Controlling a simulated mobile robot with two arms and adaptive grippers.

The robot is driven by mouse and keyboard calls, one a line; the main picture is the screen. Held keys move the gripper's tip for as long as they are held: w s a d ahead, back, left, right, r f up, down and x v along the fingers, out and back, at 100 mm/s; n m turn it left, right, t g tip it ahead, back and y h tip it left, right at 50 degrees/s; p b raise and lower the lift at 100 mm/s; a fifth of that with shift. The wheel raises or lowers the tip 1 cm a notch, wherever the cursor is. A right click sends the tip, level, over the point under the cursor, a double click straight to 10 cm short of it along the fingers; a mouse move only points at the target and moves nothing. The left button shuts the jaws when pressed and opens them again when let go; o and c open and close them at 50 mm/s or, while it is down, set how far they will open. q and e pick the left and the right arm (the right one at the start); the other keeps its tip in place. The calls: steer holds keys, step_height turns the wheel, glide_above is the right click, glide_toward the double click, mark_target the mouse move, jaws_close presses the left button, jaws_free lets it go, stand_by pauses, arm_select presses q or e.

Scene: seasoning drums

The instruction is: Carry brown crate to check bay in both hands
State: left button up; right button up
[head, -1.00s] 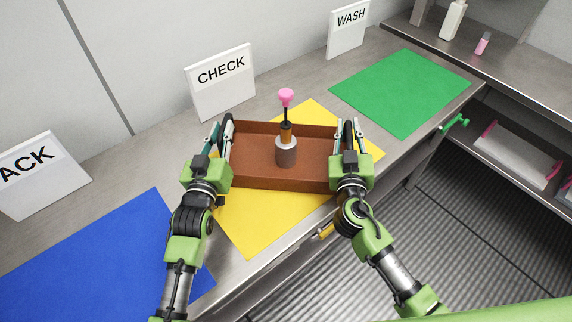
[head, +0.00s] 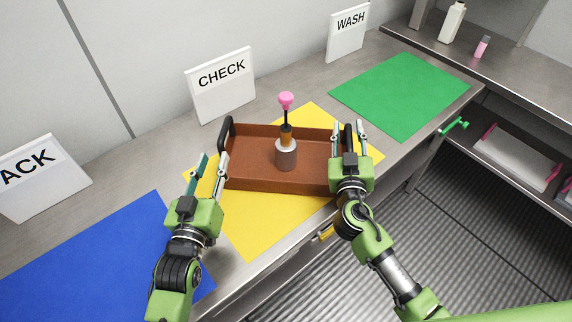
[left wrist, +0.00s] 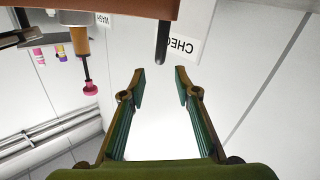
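The brown crate (head: 262,178) sits on the yellow mat (head: 262,226) in front of the CHECK sign (head: 221,84). A grey bottle (head: 286,155) with a brown neck and a pink-tipped stick stands upright in it. My left gripper (head: 211,163) is open and empty, apart from the crate's left black handle (head: 227,132). In the left wrist view, the open fingers (left wrist: 158,78) have that handle (left wrist: 162,42) ahead of them, beyond the tips. My right gripper (head: 349,127) has its fingers spread on either side of the right handle, with gaps showing.
A blue mat (head: 95,262) lies to the left by a partly cut-off sign (head: 38,175). A green mat (head: 402,92) lies to the right near the WASH sign (head: 347,32). A shelf (head: 500,62) with bottles stands at the right. The wall rises behind the signs.

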steer(key=shift+s, duration=0.25)
arm_select(q)
steer(key=shift+s+a, duration=0.2)
steer(key=shift+s, duration=1)
arm_select(e)
steer(key=s, duration=0.3)
steer(key=s+a, duration=0.1)
steer(key=s, duration=0.7)
steer(key=shift+s+a, duration=0.2)
steer(key=shift+a, duration=0.2)
